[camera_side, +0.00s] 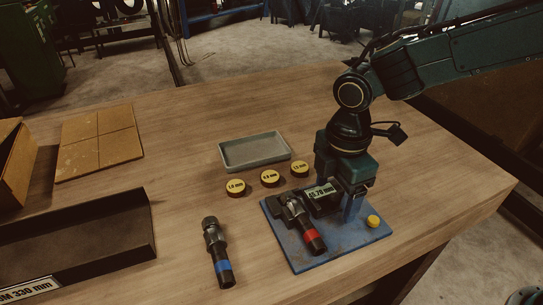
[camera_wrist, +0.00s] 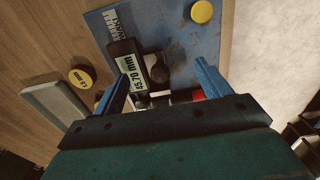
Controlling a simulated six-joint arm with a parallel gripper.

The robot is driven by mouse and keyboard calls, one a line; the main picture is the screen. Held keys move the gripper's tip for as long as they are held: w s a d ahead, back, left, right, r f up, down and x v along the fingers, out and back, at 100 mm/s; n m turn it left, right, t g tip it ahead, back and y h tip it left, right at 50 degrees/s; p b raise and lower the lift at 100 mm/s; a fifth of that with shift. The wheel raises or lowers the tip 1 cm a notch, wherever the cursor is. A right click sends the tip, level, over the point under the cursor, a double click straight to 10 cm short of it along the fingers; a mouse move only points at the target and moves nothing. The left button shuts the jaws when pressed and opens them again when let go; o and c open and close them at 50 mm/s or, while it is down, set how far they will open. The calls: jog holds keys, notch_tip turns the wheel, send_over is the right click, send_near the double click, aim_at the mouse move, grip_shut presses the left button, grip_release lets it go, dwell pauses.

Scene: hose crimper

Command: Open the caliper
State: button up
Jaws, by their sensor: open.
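The caliper (camera_side: 321,194) lies on a blue plate, with a pale display that reads about 45.70 mm; it also shows in the wrist view (camera_wrist: 131,74). A black hose fitting with a red band (camera_side: 308,232) lies at the caliper's left side on the same plate. My gripper (camera_side: 345,200) is open above the right part of the plate. In the wrist view its two blue fingers (camera_wrist: 160,75) stand wide apart on either side of the caliper's display end. I cannot tell whether a finger touches it. The gripper body hides part of the caliper and fitting.
The blue plate (camera_side: 290,247) carries a yellow button (camera_side: 373,221). A second fitting with a blue band (camera_side: 217,252) lies left of it. Several yellow-topped discs (camera_side: 270,177) and a grey-green tray (camera_side: 254,151) stand behind. A dark open box (camera_side: 90,240) is at the left.

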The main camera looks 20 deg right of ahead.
jog(key=shift+r, duration=4.2)
jog(key=shift+d+r, duration=0.1)
jog(key=s+d+r+m+t, duration=0.1)
jog(key=s+d+r+m, duration=0.25)
jog(key=d, duration=0.35)
jog(key=s+d+r+m+t, duration=0.25)
jog(key=s+d+m, duration=0.2)
jog(key=d, duration=0.25)
jog(key=s+d+f+m+t, duration=0.1)
jog(key=s+d+m+t, duration=0.1)
jog(key=s+d+m, duration=0.6)
jog(key=shift+s+d+f+m, duration=0.2)
jog(key=shift+s+d+m, duration=0.2)
jog(key=shift+s+m, duration=0.6)
